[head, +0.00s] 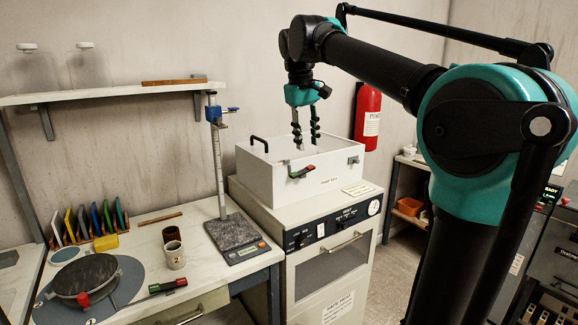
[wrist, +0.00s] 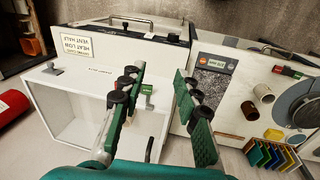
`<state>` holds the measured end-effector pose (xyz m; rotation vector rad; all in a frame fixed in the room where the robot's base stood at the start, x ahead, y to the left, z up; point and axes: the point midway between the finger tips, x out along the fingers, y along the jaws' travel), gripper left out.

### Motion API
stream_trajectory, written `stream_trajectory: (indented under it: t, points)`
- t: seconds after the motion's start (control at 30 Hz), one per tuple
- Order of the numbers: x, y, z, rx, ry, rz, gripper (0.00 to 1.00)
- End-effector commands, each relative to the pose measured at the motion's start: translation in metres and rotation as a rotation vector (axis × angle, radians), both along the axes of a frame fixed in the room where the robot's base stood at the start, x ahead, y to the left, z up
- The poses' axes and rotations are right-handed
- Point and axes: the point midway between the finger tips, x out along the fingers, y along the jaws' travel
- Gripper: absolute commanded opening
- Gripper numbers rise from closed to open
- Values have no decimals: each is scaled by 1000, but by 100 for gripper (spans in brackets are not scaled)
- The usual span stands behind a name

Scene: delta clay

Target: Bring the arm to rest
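My gripper (head: 307,143) hangs fingers-down from the teal wrist over the white open-topped box in the head view. Its two dark, jointed fingers stand apart. In the wrist view, my gripper (wrist: 158,82) shows green-padded fingers spread wide with nothing held between them. My arm reaches from the right of the head view, raised and bent, out to the box. The white box (head: 270,191) sits on a pale cabinet; the wrist view shows its open inside (wrist: 85,128). I cannot tell whether the fingertips dip below its rim.
The box has a black handle (head: 259,144) and a red-green lever (head: 302,172). A scale with a tall stand (head: 239,240), cups (head: 175,256) and a round dark disc (head: 86,274) occupy the left bench. A shelf (head: 110,95) and red extinguisher (head: 368,117) are behind.

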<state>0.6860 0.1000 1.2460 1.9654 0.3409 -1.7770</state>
Motion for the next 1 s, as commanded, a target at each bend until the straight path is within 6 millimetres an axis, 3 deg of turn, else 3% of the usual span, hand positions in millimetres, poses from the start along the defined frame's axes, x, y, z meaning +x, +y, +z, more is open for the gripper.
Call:
stream_trajectory:
  t: [0.17,0.27,0.47,0.67,0.8,1.0]
  points:
    - [1,-17,-48,30,-24,-52,32]
    - [-1,-31,-86,53,-45,-93,32]
    - [-27,-70,-187,112,-101,-201,32]
    - [-78,-105,-287,170,-162,-312,32]
    - [-125,-125,-348,205,-205,-385,32]
    - [-179,-138,-402,240,-250,-456,32]
